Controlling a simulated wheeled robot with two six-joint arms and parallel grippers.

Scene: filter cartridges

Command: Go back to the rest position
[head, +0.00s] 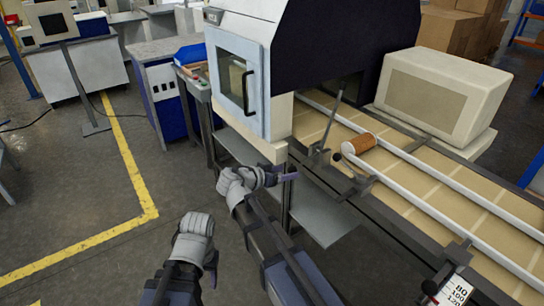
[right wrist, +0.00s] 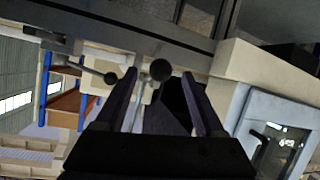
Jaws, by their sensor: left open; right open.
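My left gripper (head: 212,266) is low in the head view, over the floor and apart from the machine. Its fingers are mostly hidden behind its pale wrist. My right gripper (head: 284,177) is beside the near edge of the conveyor, below the machine's front corner. In the right wrist view its two dark fingers (right wrist: 160,108) stand apart with nothing held between them. An orange-brown cartridge (head: 359,143) with a pale end lies on its side on the conveyor, to the right of my right gripper and apart from it.
The conveyor (head: 440,182) with pale rails runs to the lower right. A machine with a windowed door (head: 238,85) stands over its far end. A lever (head: 331,122) rises at the conveyor's near edge. A beige box-shaped unit (head: 430,98) stands behind.

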